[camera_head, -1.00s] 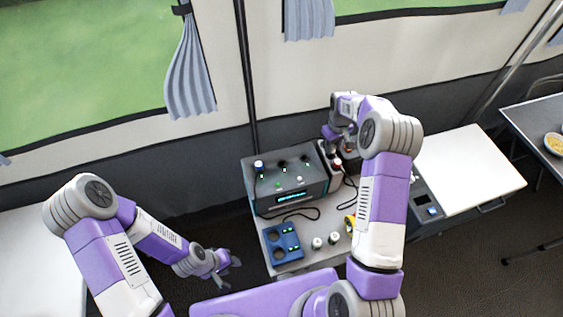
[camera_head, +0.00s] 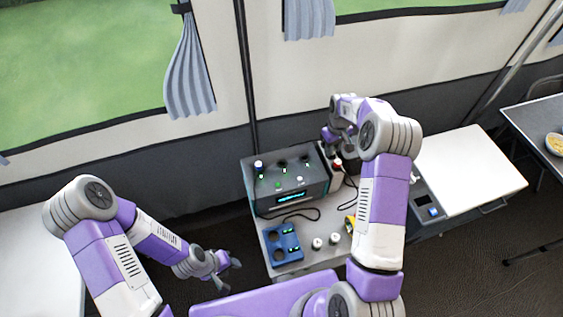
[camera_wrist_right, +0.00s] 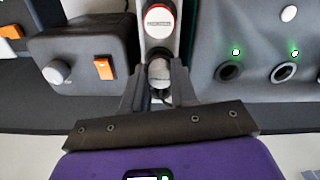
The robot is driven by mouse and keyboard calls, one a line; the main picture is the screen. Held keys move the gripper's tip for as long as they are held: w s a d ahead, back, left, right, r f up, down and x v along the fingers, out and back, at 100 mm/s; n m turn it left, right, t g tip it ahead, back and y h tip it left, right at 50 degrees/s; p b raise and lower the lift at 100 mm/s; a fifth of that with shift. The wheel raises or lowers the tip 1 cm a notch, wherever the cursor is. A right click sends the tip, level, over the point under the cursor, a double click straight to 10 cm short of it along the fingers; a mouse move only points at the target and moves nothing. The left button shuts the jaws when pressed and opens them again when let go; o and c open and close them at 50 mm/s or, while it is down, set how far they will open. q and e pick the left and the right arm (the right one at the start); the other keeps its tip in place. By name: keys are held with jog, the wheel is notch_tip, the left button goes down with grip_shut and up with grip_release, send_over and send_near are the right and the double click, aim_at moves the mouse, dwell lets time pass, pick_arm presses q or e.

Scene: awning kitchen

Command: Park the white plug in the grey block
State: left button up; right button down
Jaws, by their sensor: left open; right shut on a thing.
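My right gripper (camera_wrist_right: 156,88) is shut on the white plug (camera_wrist_right: 159,72), whose pale round top shows between the fingers. The plug is at the light grey block (camera_wrist_right: 142,38), in line with a red-ringed plug (camera_wrist_right: 159,20) with a white label. I cannot tell how deep the white plug sits, as its lower part is hidden. My left gripper (camera_head: 230,275) is open and empty, left of the bench.
The grey device (camera_head: 290,196) with lit display, green lights and sockets stands left of the block. A blue holder (camera_head: 283,243), two small white-topped items (camera_head: 317,243) and black cables lie in front. A box with an orange switch (camera_wrist_right: 104,68) is at left in the wrist view.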

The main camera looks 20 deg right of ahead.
jog(key=shift+f, duration=0.3)
dwell(0.5)
jog(key=c, duration=0.6)
grip_release()
jog(key=shift+o, duration=0.2)
jog(key=shift+r+p, duration=2.05)
jog(key=shift+r, duration=1.5)
jog(key=shift+f, duration=0.1)
